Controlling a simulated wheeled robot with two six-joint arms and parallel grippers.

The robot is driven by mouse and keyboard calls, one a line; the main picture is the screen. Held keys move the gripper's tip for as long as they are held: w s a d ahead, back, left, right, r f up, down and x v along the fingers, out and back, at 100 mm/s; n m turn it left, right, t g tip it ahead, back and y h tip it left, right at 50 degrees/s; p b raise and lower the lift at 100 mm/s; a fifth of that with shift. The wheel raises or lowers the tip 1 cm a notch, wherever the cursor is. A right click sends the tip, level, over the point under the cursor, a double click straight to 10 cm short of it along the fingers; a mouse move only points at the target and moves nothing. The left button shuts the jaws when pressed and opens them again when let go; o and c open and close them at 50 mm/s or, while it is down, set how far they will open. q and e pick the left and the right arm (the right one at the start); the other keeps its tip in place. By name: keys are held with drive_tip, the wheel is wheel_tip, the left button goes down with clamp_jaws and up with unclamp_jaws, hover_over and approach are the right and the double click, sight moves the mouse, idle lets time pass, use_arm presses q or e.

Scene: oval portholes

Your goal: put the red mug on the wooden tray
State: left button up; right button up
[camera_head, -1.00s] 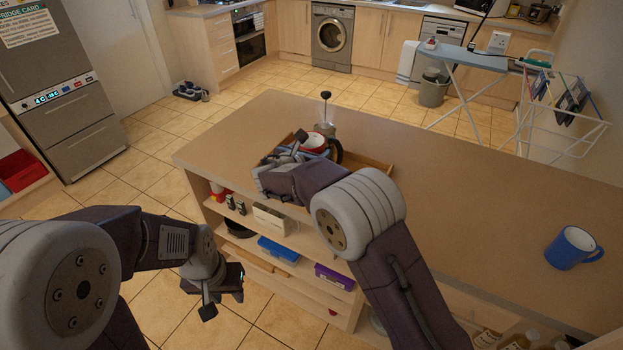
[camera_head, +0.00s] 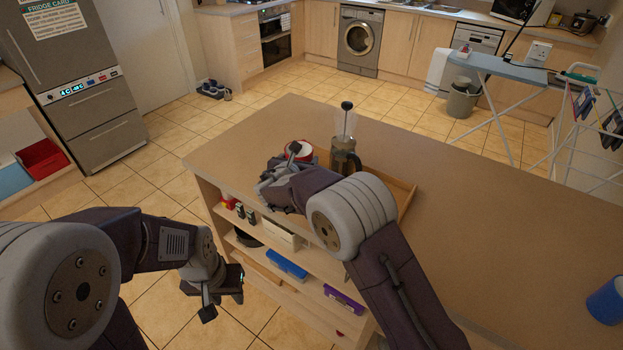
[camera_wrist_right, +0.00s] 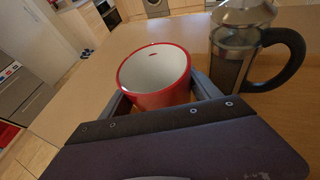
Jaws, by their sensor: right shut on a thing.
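The red mug (camera_wrist_right: 176,97) has a white inside and sits between the fingers of my right gripper (camera_wrist_right: 160,93), which is shut on it. In the head view the red mug (camera_head: 306,144) shows in part beyond the right gripper (camera_head: 287,160), left of a glass coffee press. I cannot tell whether the mug touches the counter. The wooden tray (camera_head: 408,199) lies on the counter, partly hidden behind my right arm; its right corner and rim show. My left gripper (camera_head: 224,302) is empty, fingers apart, low in front of the counter's shelves.
The coffee press (camera_head: 345,155) stands close right of the red mug, its handle to the right in the wrist view (camera_wrist_right: 238,50). A blue mug (camera_head: 607,301) stands at the right edge. The counter (camera_head: 480,215) between tray and blue mug is clear.

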drive_tip(key=shift+w+f, duration=0.25)
drive_tip(key=shift+f, duration=0.35)
wheel_tip(320, 180, down, 3)
drive_tip(key=shift+s+r, duration=0.15)
drive_tip(key=shift+f, duration=0.45)
drive_tip(key=shift+f+b, duration=0.15)
drive_tip(key=shift+b, duration=0.3)
drive_tip(key=o, duration=1.7)
